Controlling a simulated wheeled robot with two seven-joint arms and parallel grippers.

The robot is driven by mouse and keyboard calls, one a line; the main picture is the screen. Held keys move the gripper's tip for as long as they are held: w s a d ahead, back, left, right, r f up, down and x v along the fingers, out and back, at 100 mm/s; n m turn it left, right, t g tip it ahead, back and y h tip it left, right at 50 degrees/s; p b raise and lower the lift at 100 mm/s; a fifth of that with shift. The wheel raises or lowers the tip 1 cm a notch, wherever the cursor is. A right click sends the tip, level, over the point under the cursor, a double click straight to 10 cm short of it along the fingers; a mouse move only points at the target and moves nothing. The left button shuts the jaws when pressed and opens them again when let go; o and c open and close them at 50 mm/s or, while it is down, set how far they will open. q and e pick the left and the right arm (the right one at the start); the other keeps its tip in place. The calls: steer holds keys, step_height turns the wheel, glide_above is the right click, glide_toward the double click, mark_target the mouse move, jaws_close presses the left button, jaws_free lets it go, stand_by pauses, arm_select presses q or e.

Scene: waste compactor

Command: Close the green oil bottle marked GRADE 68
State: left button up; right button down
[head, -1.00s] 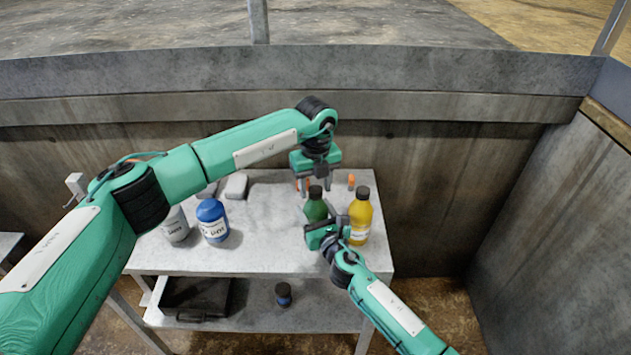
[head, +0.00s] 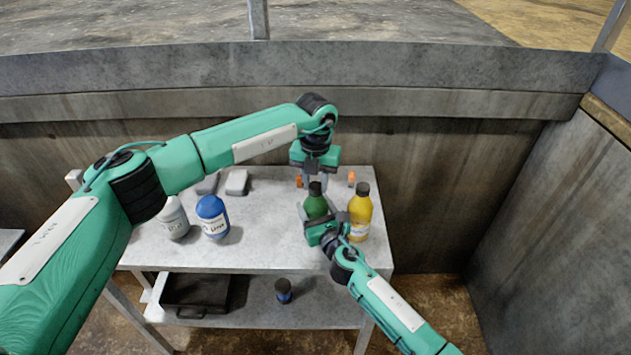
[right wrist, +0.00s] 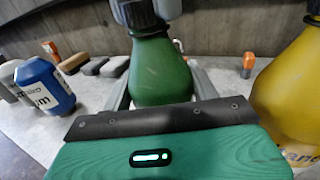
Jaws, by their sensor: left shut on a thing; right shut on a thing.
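The green oil bottle (head: 316,207) stands upright on the grey table, with a black cap (head: 315,188) at its top. My right gripper (head: 318,222) is shut around its body from the front; in the right wrist view the bottle (right wrist: 160,75) stands between the two fingers. My left gripper (head: 314,181) points down from above and is shut on the black cap. Its grey fingers flank the cap (right wrist: 142,15) at the top of the right wrist view. The cap sits at the bottle neck; how tightly, I cannot tell. The GRADE 68 marking is not visible.
A yellow bottle (head: 361,212) with a black cap stands close to the right. A blue bottle (head: 212,217) and a grey-white bottle (head: 173,218) stand at the left. The lower shelf holds a black tray (head: 195,293).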

arm_select(q)
steer(key=m, duration=0.6)
steer(key=shift+m, duration=0.3)
steer(key=m, duration=0.7)
steer(key=o, duration=1.2)
step_height(320, 180, up, 12)
steer(key=shift+f, duration=0.1)
arm_select(e)
steer(key=shift+c, duration=1.6)
jaws_free()
